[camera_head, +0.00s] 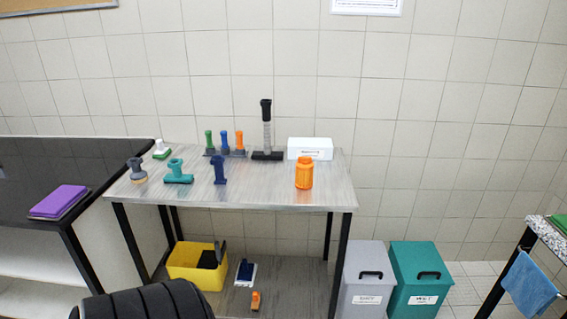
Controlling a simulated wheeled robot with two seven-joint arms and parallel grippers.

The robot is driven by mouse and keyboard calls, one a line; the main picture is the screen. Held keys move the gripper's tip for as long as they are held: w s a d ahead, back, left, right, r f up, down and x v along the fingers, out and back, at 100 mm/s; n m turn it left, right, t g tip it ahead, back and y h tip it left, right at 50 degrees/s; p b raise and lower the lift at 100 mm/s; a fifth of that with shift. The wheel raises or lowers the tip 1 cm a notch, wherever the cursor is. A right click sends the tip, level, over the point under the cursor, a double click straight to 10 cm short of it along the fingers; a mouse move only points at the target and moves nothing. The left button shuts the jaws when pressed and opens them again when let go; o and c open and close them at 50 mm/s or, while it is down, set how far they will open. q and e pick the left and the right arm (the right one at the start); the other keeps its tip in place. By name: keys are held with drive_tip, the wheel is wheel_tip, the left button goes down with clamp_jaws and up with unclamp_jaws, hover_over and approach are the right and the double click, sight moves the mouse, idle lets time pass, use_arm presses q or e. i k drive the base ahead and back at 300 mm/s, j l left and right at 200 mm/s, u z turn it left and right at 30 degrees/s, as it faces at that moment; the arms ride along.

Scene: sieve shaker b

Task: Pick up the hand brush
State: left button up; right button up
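Several small handled tools that could be brushes stand on the grey table (260,193). I cannot tell for sure which is the hand brush. Along the front are a dark-handled tool with a yellowish base (137,170), a teal tool with a wide base (178,173) and a dark blue tool (220,170). Behind them are a green-and-white tool (161,150) and three upright tools with green (209,143), blue (225,143) and orange (240,143) handles. A tall black-and-grey tool (267,132) stands right of these. Neither gripper is in view.
An orange jar (304,173) and white box (310,149) stand at the table's right. Below are a yellow bin (193,272), a blue-and-white item (245,272) and an orange item (256,301). Grey (366,285) and teal (418,285) bins stand right. A black counter (60,165) adjoins left.

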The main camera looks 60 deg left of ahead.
sight(256, 295)
drive_tip(key=u, duration=2.05)
